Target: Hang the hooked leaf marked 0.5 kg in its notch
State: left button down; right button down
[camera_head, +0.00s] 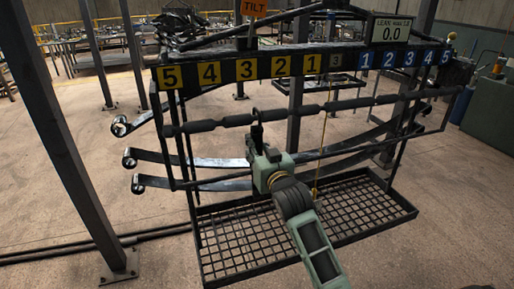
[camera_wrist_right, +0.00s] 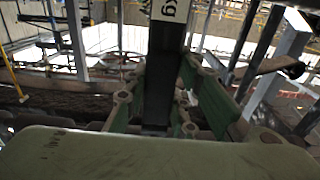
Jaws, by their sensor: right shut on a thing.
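My right gripper (camera_head: 262,158) is shut on a dark hooked leaf (camera_wrist_right: 163,75) in front of the rack. In the wrist view, the leaf stands upright between the green fingers. Its white label shows "kg"; the number is cut off. In the head view, the leaf's upper part (camera_head: 257,132) reaches up to the notched bar (camera_head: 300,115), below the yellow 3 and 2. I cannot tell whether its hook rests on the bar or is in front of it. The gripper hides the lower leaf. My left gripper is not in view.
The number strip (camera_head: 320,64) runs yellow 5 to 1, then blue 1 to 5. The display (camera_head: 390,31) reads 0.0. An orange TILT sign (camera_head: 253,8) hangs above. Long curved springs (camera_head: 190,160) cross behind, above a mesh tray (camera_head: 230,245). A post (camera_head: 70,150) stands left.

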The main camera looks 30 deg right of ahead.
jog(key=c, duration=1.4)
grip_release()
jog(key=shift+r, duration=0.1)
jog(key=shift+c, duration=0.2)
jog(key=shift+o, duration=0.3)
jog(key=shift+f, duration=0.2)
jog(key=p+v, duration=0.2)
jog(key=v, duration=2)
jog(key=shift+r, duration=0.25)
jog(key=shift+a, duration=0.1)
